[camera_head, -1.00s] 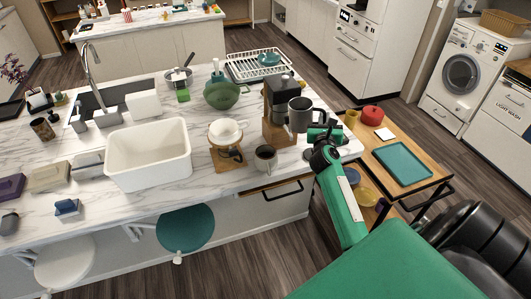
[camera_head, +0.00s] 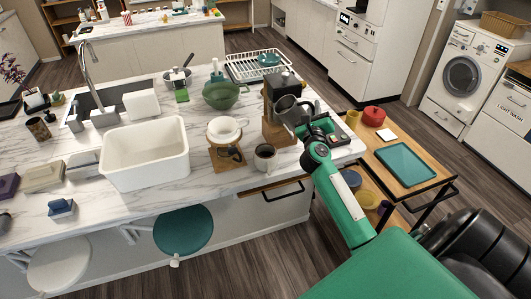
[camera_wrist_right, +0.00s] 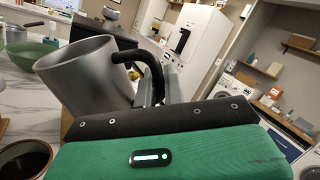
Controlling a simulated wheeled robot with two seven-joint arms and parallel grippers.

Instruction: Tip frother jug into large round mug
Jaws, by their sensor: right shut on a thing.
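The frother jug (camera_head: 288,110) is a grey metal vessel with a black handle. It is tilted to the left above the counter, beside the coffee maker. My right gripper (camera_head: 309,117) is shut on its handle. The wrist view shows the jug (camera_wrist_right: 85,78) large, its wide mouth up and left, and its handle running to the gripper (camera_wrist_right: 155,85). A round mug (camera_head: 264,158) with dark liquid stands upright on the counter, below and left of the jug. It also shows in the wrist view (camera_wrist_right: 22,162), cut by the edge. The jug's contents are hidden. My left gripper is out of view.
A coffee maker (camera_head: 282,84) on a wooden base stands behind the jug. A white dripper (camera_head: 224,129) on a wooden stand is left of the mug. A white basin (camera_head: 145,160) stands further left. A trolley with a teal tray (camera_head: 405,163) is at right.

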